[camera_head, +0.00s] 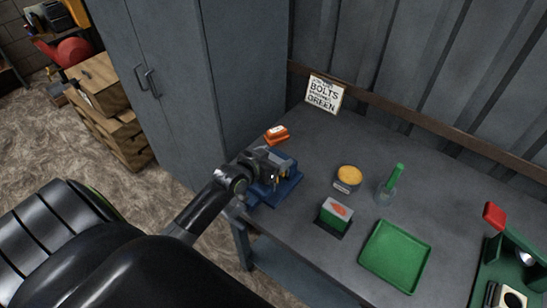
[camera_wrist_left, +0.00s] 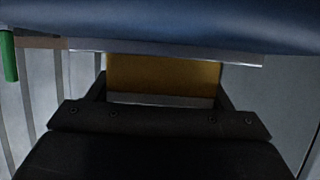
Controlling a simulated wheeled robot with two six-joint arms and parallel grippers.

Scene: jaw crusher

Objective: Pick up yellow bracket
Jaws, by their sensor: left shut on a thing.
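My left gripper (camera_head: 277,172) is over a blue fixture (camera_head: 284,192) at the left end of the bench. In the left wrist view its dark jaws (camera_wrist_left: 162,98) are shut on a yellow-brown flat piece, which looks like the yellow bracket (camera_wrist_left: 163,76). A grey metal edge shows just below the piece. A broad blue surface (camera_wrist_left: 160,25) fills the top of that view, close to the jaws. In the head view the gripper mostly hides the bracket, so I cannot tell whether it is clear of the blue fixture. My right gripper is not in view.
On the bench are an orange block (camera_head: 276,134), a round yellow-topped container (camera_head: 348,177), a green-and-white box (camera_head: 335,215), a clear cup with a green stick (camera_head: 391,188), a green tray (camera_head: 395,256) and a green machine (camera_head: 510,262). A sign (camera_head: 324,94) stands at the back.

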